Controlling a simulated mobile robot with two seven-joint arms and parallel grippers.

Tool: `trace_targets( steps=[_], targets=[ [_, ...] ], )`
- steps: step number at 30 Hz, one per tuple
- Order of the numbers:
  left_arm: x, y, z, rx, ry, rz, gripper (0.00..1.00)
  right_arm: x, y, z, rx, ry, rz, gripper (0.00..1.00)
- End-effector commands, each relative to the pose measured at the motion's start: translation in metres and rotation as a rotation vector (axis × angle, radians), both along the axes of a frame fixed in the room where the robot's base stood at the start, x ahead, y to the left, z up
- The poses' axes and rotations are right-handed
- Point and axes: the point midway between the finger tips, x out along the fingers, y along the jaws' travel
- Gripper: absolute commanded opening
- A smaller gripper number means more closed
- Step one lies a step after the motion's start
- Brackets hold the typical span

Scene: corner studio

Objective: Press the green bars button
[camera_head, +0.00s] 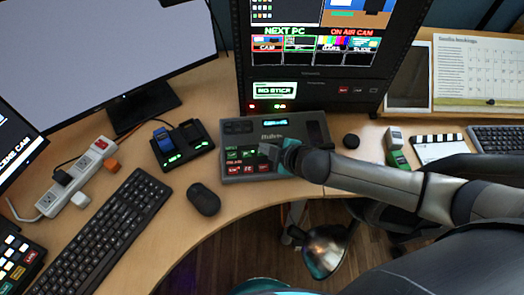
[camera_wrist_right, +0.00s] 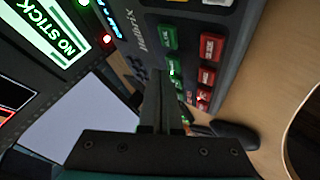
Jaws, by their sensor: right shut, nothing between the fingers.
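The grey switcher panel (camera_head: 318,134) stands on the desk below the large monitor, with rows of green and red buttons. Its green buttons (camera_head: 233,155) show left of my right gripper (camera_head: 267,151), which is shut and empty over the panel. In the right wrist view, one green button (camera_wrist_right: 169,38) lies beyond the shut fingertips (camera_wrist_right: 160,72), and another green button (camera_wrist_right: 175,73) is close beside them. Red buttons (camera_wrist_right: 212,47) form the neighbouring row. The button labels are too small or blurred to tell which is bars. Contact with a button cannot be told. My left gripper is out of view.
A black mouse (camera_head: 203,198), a keyboard (camera_head: 106,232) and a charger dock (camera_head: 183,146) lie left of the panel. The monitor (camera_head: 314,93) rises behind it.

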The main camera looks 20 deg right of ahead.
Motion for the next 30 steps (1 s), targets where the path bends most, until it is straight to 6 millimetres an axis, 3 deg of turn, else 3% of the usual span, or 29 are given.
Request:
trace_targets(
  steps=[30],
  targets=[
    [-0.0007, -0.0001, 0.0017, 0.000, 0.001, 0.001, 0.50, 0.0004, 0.0002, -0.0049, 0.001, 0.001, 0.000, 0.00]
  ],
)
